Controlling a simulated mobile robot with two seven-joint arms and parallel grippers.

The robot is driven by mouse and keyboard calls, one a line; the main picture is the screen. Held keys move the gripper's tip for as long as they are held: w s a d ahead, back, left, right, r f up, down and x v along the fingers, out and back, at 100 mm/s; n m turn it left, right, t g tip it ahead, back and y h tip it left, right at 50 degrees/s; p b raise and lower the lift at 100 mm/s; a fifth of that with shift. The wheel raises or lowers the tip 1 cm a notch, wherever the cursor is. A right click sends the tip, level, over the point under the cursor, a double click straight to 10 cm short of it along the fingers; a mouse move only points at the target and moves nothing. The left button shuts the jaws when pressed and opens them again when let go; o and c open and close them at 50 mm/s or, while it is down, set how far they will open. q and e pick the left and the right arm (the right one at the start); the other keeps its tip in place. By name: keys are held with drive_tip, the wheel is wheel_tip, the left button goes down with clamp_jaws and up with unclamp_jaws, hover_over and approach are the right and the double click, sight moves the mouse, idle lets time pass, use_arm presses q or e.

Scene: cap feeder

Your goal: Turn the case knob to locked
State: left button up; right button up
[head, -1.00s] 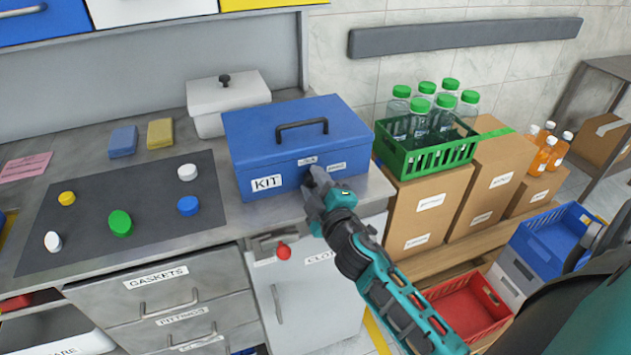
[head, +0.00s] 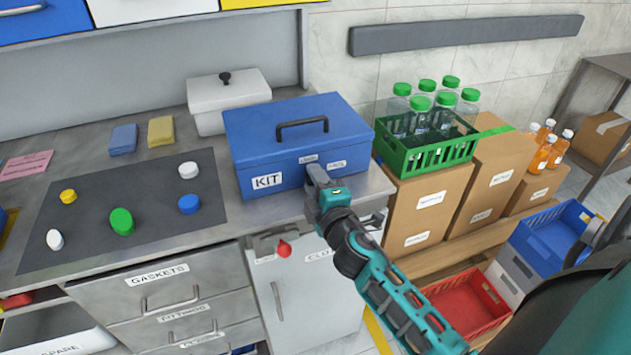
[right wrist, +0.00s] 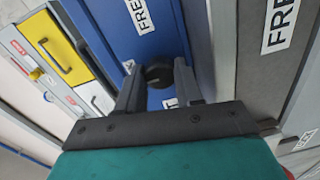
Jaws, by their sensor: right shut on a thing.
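The blue case (head: 285,130) labelled KIT stands on the counter with its lid down and its black handle (head: 302,128) on top. In the right wrist view the dark round knob (right wrist: 160,75) sits on the case's blue front (right wrist: 155,45), between my fingers. My right gripper (head: 316,176) is at the case's front face and shut on the knob; in the right wrist view its fingers (right wrist: 157,88) stand on both sides of it. The gripper hides the knob in the head view. My left gripper is not in view.
A dark mat (head: 130,210) with several coloured caps lies left of the case. A white lidded box (head: 228,102) stands behind it. A green crate (head: 425,150) of bottles sits on cartons at right.

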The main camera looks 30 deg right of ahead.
drive_tip(key=o, duration=1)
drive_tip(key=shift+o, duration=0.2)
drive_tip(key=shift+f, duration=0.15)
